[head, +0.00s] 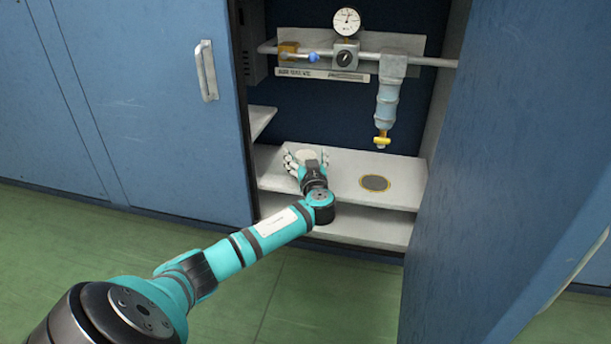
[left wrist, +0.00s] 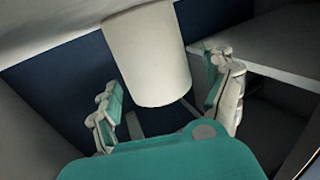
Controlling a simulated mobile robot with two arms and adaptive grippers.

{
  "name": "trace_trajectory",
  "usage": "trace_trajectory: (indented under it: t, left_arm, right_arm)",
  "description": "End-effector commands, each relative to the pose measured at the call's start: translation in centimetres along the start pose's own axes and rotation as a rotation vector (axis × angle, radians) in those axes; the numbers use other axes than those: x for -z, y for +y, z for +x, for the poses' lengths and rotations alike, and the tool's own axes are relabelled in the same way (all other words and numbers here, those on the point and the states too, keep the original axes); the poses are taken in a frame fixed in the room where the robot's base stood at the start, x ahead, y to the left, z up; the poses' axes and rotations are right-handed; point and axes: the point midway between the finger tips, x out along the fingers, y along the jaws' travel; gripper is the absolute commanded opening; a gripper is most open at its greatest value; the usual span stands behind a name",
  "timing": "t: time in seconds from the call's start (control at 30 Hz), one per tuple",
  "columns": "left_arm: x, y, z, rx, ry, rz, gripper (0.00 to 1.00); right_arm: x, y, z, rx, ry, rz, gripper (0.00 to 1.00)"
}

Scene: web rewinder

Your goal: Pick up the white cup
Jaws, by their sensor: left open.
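The white cup (left wrist: 148,60) fills the upper middle of the left wrist view, its base against a pale surface at the top of the picture. My left gripper (left wrist: 170,100) is open, with one finger on each side of the cup and gaps between the fingers and its wall. In the head view my left gripper (head: 305,158) reaches into the open cabinet, low over the left part of the middle shelf. A pale patch of the cup (head: 308,155) shows there between the fingers; the rest is hidden by the gripper. My right gripper is not in view.
The middle shelf (head: 340,172) carries a dark round pad with a yellow rim (head: 375,183) to the right, below a hanging nozzle (head: 387,105). A pipe with a gauge (head: 346,22) runs above. Blue doors (head: 500,150) flank the opening; a lower shelf (head: 370,228) lies beneath.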

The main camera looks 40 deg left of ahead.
Motion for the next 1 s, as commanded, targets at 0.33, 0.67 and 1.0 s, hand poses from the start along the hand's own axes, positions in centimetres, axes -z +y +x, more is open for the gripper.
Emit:
trace_trajectory:
  t: [0.33, 0.67, 1.0]
  left_arm:
    - [0.09, -0.02, 0.39, 0.000, 0.000, 0.000, 0.77]
    - [0.06, -0.02, 0.36, 0.000, 0.000, 0.000, 0.34]
    - [0.06, -0.02, 0.36, 0.000, 0.000, 0.000, 0.23]
  right_arm:
    - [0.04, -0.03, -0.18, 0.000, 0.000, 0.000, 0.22]
    - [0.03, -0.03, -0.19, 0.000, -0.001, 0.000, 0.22]
    - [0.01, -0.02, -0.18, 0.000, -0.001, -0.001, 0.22]
